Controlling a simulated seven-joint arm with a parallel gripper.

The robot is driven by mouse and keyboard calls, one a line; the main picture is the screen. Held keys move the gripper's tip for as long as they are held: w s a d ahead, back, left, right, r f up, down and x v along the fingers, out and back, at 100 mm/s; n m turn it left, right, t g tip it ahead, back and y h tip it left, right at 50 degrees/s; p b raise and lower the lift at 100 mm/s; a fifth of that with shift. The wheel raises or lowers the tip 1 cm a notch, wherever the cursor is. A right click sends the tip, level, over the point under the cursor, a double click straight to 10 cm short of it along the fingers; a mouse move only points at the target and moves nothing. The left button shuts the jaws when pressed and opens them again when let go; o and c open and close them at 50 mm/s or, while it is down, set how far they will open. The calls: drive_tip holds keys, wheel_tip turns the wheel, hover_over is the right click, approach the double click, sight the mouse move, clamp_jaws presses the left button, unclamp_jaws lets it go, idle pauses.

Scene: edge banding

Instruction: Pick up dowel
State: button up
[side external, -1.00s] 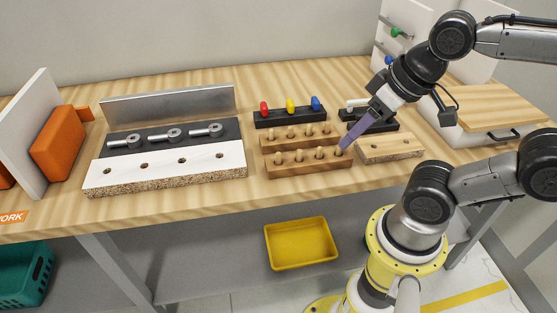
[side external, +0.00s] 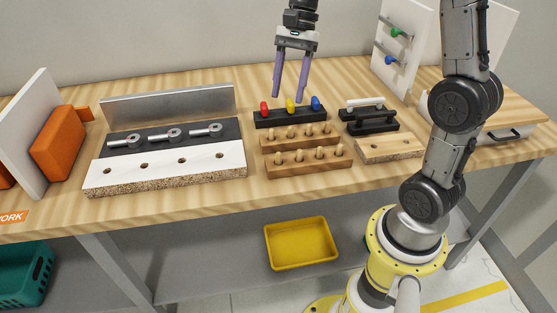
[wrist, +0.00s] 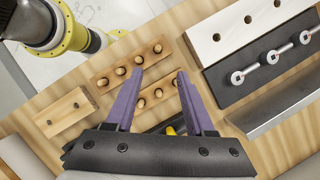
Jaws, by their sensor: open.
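Several light wooden dowels stand upright in two brown wooden racks, a front rack (side external: 281,171) and a back rack (side external: 270,145), in the middle of the bench. One dowel (side external: 299,156) stands in the front rack. The racks also show in the wrist view, where a dowel (wrist: 121,71) is in the row farther from my jaws. My gripper (side external: 290,95) is open and empty, its purple fingers pointing down above the black holder behind the racks. In the wrist view, my fingertips (wrist: 159,78) frame part of the nearer row, and my gripper body hides things below.
A black holder (side external: 262,122) carries red, yellow and blue pieces. A white-topped board with holes (side external: 210,171) and a dark tray (side external: 125,146) with metal fittings lie left. A small drilled wood block (side external: 390,152) and black stand (side external: 372,125) are right.

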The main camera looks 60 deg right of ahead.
drive_tip(key=f, duration=0.1)
approach(279, 161)
drive_tip(key=f, duration=0.2)
drive_tip(key=shift+a+x, duration=0.1)
drive_tip(key=shift+x, duration=1.25)
drive_tip(key=shift+a+x, duration=0.15)
drive_tip(key=shift+x, duration=1.15)
drive_tip(key=shift+w, duration=0.25)
drive_tip(key=shift+r, duration=0.1)
clamp_jaws()
